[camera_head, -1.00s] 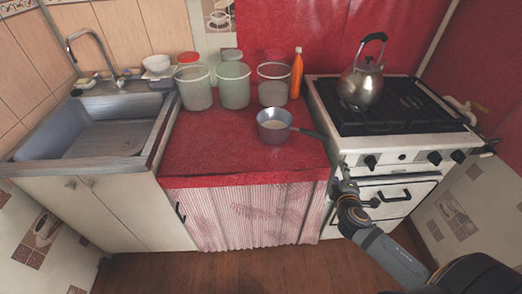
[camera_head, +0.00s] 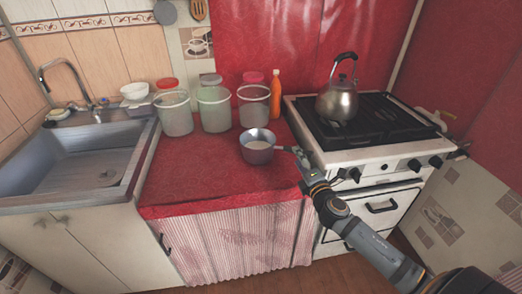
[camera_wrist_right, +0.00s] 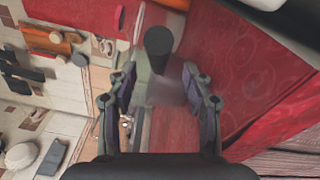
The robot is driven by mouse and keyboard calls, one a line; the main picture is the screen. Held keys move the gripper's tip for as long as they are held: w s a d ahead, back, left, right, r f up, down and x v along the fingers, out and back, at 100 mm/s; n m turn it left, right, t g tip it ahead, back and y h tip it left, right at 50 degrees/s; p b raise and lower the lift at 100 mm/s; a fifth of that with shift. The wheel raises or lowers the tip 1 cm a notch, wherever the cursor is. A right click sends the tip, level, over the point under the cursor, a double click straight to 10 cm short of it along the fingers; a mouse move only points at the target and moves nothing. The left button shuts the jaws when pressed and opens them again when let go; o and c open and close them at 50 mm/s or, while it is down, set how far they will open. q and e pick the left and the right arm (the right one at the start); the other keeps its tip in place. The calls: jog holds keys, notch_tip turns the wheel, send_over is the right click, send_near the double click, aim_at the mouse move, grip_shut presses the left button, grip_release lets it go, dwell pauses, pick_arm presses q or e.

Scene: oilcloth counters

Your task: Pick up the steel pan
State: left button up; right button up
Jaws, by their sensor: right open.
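The steel pan (camera_head: 257,152) stands upright on the red oilcloth counter (camera_head: 205,178), with its handle pointing right towards the stove. My right gripper (camera_head: 296,153) is at the handle's end, and its arm comes in from the lower right. In the right wrist view the open fingers of this gripper (camera_wrist_right: 160,78) stand apart. A dark rounded bar (camera_wrist_right: 158,42), which looks like the pan's handle, shows in line with the gap between them. I cannot tell if either finger touches it. My left gripper is not in view.
Several clear canisters (camera_head: 214,108) and an orange bottle (camera_head: 275,98) stand behind the pan. A kettle (camera_head: 337,100) sits on the stove (camera_head: 400,157) to the right. The sink (camera_head: 75,160) is at the left. The counter's front left is clear.

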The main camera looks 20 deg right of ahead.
jog(key=w, duration=0.1)
jog(key=w+p, duration=0.1)
jog(key=w, duration=0.1)
jog(key=w+p, duration=0.1)
jog(key=w, duration=0.1)
jog(key=shift+d+r, duration=0.2)
jog(key=shift+d, duration=0.05)
jog(key=shift+w+f, duration=0.1)
grip_shut()
